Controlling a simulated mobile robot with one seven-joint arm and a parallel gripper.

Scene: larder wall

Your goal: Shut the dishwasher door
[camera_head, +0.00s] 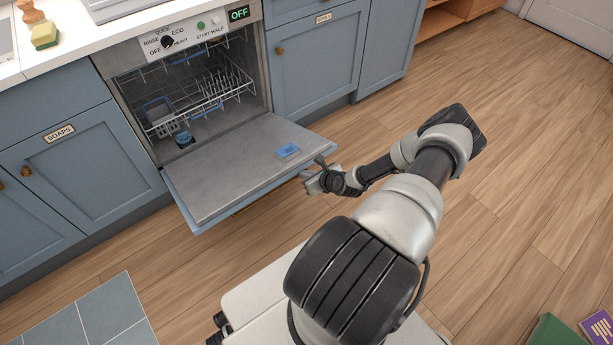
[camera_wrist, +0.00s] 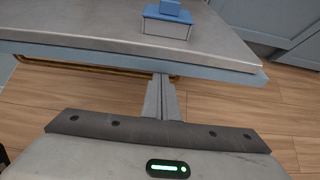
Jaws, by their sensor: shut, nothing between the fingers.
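The dishwasher (camera_head: 190,85) is built into the blue cabinets, and its door (camera_head: 225,168) hangs folded down, about level, over the floor. The door's inner face with a small blue-lidded dispenser (camera_head: 288,151) shows on top. It also fills the top of the wrist view (camera_wrist: 95,28), with a brass handle bar (camera_wrist: 60,65) below its edge. My gripper (camera_head: 322,168) is at the door's outer right corner. In the wrist view its fingers (camera_wrist: 162,82) are together and empty, their tips at the door's edge. I cannot tell whether they touch it.
Wire racks (camera_head: 215,100) are inside the dishwasher, with a grey basket (camera_head: 160,115) and a blue cap (camera_head: 184,138). A sponge (camera_head: 44,36) lies on the counter. A tiled mat (camera_head: 85,318) and a purple book (camera_head: 598,327) lie on the floor. The wooden floor right of the door is clear.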

